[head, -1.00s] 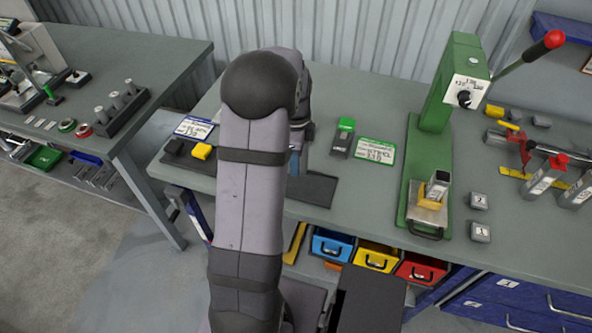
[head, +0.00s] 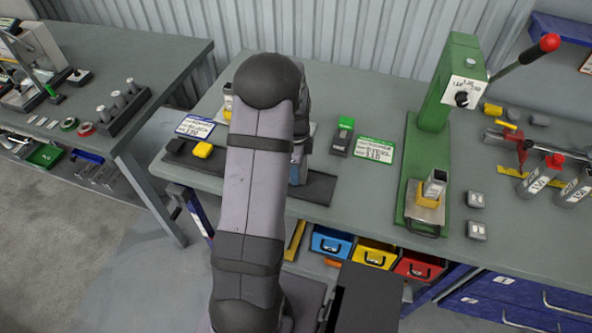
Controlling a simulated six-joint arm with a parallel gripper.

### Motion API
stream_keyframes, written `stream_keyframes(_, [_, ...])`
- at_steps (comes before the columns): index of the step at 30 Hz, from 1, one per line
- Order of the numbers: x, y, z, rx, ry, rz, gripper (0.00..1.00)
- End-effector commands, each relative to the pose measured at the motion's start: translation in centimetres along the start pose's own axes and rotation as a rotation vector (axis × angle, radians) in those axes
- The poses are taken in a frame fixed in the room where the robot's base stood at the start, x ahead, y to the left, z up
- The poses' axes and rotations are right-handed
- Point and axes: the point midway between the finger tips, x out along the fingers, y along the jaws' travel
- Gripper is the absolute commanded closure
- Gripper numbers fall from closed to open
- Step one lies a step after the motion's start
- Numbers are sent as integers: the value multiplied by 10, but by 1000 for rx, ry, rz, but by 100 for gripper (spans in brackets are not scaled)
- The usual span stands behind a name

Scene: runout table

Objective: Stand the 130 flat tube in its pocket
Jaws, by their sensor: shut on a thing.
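My arm crosses the middle of the head view. Only a blue-grey edge of my gripper (head: 297,167) shows past it, low above the dark mat (head: 318,188). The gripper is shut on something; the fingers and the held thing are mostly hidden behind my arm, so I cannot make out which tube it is. I cannot make out the pocket for the 130 flat tube.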

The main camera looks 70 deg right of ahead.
Motion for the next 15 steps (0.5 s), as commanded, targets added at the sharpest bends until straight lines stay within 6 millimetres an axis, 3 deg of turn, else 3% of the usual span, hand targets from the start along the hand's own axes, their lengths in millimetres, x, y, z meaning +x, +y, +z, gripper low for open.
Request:
stream_keyframes(1, [1,0,0,0,0,0,72])
stream_keyframes(3, [1,0,0,0,0,0,58])
stream_keyframes(15, [1,0,0,0,0,-1,58])
